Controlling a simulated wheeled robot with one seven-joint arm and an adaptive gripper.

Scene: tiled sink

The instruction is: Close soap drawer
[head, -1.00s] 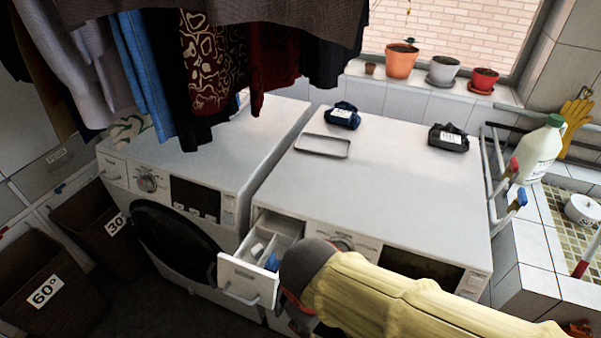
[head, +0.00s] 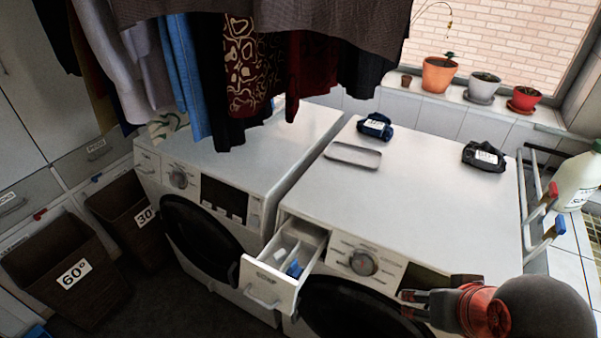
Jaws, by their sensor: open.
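The soap drawer (head: 268,283) is pulled out of the front of the right washing machine (head: 430,195), at its upper left. It is white with a handle on its front, and its compartments hold a white item and a blue item (head: 294,269). My gripper (head: 405,304) is at the lower right, in front of the same machine. It is open and empty, with its fingers pointing left towards the drawer. It is to the right of the drawer and apart from it.
A second washing machine (head: 228,170) stands to the left. A grey tray (head: 352,156) and two dark packs lie on the right machine. Clothes (head: 250,60) hang above. Brown baskets (head: 66,265) stand at the left. The floor before the drawer looks clear.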

